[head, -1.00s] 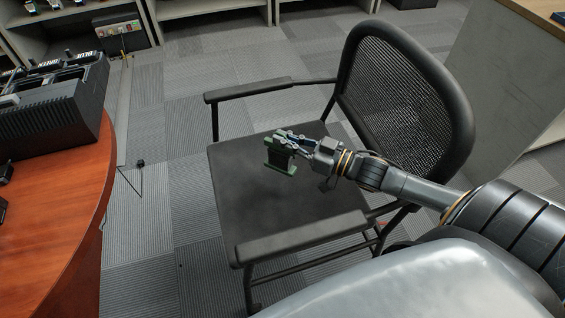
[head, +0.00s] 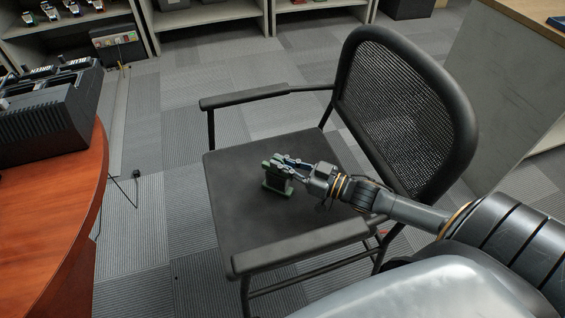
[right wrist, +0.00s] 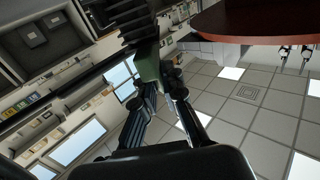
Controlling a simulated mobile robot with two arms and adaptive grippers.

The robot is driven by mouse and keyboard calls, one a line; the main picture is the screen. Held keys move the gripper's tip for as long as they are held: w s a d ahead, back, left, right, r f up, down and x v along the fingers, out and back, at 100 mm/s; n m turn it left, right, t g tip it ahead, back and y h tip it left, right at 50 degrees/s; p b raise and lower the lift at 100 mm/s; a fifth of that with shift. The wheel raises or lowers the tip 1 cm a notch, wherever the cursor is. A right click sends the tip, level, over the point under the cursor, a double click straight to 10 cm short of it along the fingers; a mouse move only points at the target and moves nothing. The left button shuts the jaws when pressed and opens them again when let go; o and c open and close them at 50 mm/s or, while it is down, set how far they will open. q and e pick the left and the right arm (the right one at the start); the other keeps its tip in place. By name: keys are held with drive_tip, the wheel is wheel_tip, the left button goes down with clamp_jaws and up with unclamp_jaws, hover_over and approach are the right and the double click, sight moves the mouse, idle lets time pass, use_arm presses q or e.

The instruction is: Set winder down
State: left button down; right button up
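The winder (head: 275,184) is a small green-and-dark piece over the black seat (head: 238,215) of an armchair, upright, with its foot at or very near the seat. I cannot tell for sure whether it touches. My right gripper (head: 283,165) reaches in from the right, with its fingers closed on the winder's upper part. In the right wrist view the winder's green body (right wrist: 150,68) sits between the two fingertips (right wrist: 158,80). My left gripper is in neither view.
The chair's mesh back (head: 410,105) and armrests (head: 300,245) flank my right arm. A reddish wooden table (head: 50,215) with a black charger-like unit (head: 50,115) stands at left. Shelves (head: 210,15) line the back. The seat around the winder is clear.

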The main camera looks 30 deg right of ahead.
drive_tip(key=shift+o, duration=1.3)
